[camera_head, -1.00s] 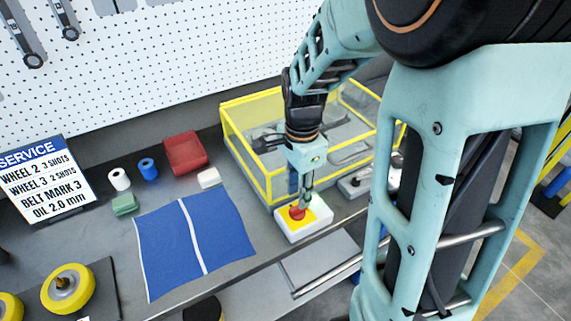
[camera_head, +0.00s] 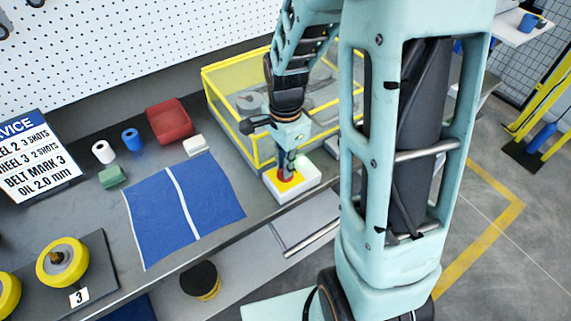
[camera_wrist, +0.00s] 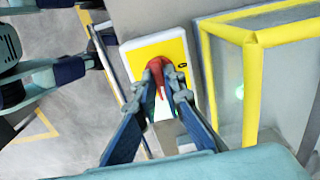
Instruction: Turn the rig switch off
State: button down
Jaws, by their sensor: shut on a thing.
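The rig switch is a white box with a yellow face (camera_head: 296,186) and a red knob (camera_head: 284,173), standing on the bench beside the yellow-framed guard. My gripper (camera_head: 286,168) is over it, pointing down, its fingers at the red knob. In the wrist view the yellow switch face (camera_wrist: 180,50) lies ahead, and my gripper (camera_wrist: 161,80) has its two fingers closed around the red knob (camera_wrist: 155,68). A black mark shows on the face to the right of the knob. The fingers hide part of the knob.
The yellow-framed clear guard (camera_head: 238,135) stands just behind the switch. A blue cloth (camera_head: 150,215) with a white stripe lies to the left. A red bin (camera_head: 170,122), a white block (camera_head: 195,145) and small rolls lie farther back. A drawer handle (camera_head: 310,238) juts out below the bench edge.

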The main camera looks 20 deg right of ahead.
jog(key=shift+n, duration=0.3)
jog(key=n+b, duration=0.1)
jog(key=n, duration=0.3)
jog(key=shift+n, duration=0.3)
jog(key=n+b, duration=0.1)
jog(key=n, duration=0.4)
jog(key=shift+n, duration=0.3)
jog(key=n, duration=0.3)
jog(key=shift+n, duration=0.3)
jog(key=shift+n+b, duration=0.3)
jog(key=shift+n, duration=1.4)
jog(key=c, duration=2)
grip_release()
